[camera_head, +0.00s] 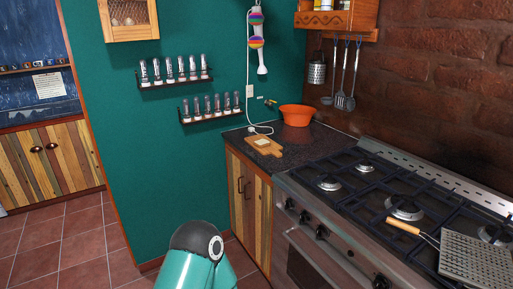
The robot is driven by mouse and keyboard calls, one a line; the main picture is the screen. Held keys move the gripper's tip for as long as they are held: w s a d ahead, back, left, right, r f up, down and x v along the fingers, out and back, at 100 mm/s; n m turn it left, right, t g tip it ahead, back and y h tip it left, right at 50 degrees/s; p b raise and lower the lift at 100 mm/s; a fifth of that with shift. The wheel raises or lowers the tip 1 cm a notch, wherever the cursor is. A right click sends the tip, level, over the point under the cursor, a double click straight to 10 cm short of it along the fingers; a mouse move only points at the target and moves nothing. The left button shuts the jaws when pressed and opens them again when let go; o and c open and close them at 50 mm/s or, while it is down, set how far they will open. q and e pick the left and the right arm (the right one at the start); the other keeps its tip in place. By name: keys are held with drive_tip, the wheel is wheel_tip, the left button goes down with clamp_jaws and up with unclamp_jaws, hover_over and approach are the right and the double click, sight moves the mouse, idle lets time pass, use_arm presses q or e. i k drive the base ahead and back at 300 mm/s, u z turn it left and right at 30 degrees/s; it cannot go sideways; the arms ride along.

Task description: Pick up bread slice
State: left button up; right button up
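A small pale slice, likely the bread slice (262,142), lies on a wooden cutting board (272,151). The board rests on the dark countertop (298,150) in the corner, left of the stove. Neither of my grippers is in view. Only a teal and black arm link of mine shows at the bottom, well below and left of the board.
An orange bowl (297,115) stands behind the board. A white cord hangs down the green wall to the counter beside it. A stove (375,205) with a wood-handled metal grill rack (474,259) fills the right. Spice racks (210,108) jut from the wall. Tiled floor is clear at left.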

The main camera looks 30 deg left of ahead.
sight(262, 143)
drive_tip(key=z, duration=0.05)
drive_tip(key=k, duration=0.4)
drive_tip(key=u, duration=0.75)
drive_tip(key=i, duration=1.25)
drive_tip(key=u, duration=0.95)
drive_tip(key=i, duration=1.35)
drive_tip(key=u, duration=0.05)
